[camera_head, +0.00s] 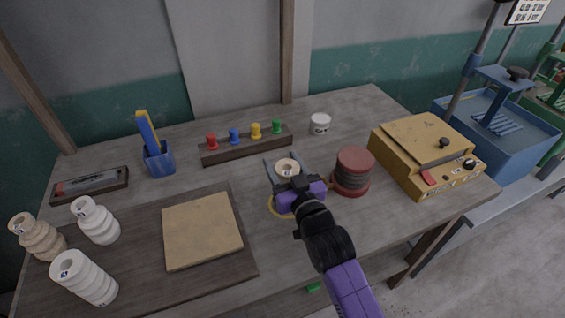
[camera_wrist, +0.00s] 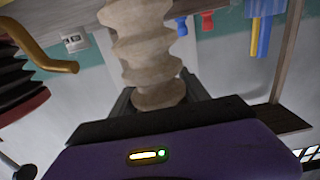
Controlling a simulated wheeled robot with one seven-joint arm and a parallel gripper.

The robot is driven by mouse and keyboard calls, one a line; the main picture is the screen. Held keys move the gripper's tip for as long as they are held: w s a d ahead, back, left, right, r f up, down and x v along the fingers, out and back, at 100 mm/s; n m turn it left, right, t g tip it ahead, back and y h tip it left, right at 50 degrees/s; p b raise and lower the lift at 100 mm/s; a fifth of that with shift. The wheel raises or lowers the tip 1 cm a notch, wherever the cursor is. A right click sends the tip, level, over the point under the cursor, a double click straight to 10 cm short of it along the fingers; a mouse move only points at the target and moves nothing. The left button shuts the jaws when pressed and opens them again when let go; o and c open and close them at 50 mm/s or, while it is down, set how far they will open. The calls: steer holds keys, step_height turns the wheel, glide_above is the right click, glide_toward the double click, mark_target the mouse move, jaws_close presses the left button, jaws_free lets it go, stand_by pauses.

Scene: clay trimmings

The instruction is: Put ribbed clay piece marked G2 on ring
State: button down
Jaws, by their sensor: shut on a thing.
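My gripper (camera_head: 285,172) is shut on a beige ribbed clay piece (camera_head: 287,168). The piece's top shows between the jaws, with a small dark mark I cannot read. In the wrist view, the tan ribbed side of this clay piece (camera_wrist: 145,45) rises from between the fingers. The yellow ring (camera_head: 272,207) lies on the table, partly hidden under my gripper. I cannot tell whether the piece touches the table or ring. Other ribbed pieces stand at the left: a tan one (camera_head: 42,240), a white one (camera_head: 99,224) and a larger white one (camera_head: 88,281).
A dark red ribbed cylinder (camera_head: 354,170) stands close to the right of my gripper. A yellow box (camera_head: 425,155) is farther right. A peg rack (camera_head: 246,146), a white cup (camera_head: 320,124) and a blue holder (camera_head: 159,160) stand behind. A tan slab (camera_head: 201,230) lies on a dark board left.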

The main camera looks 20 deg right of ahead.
steer(key=c, duration=1)
jaws_free()
steer(key=shift+f, duration=0.15)
steer(key=o, duration=0.5)
steer(key=shift+r, duration=0.3)
steer(key=s+b, duration=0.1)
steer(key=s, duration=1.1)
steer(key=shift+f+b, duration=0.1)
steer(key=shift+b, duration=0.25)
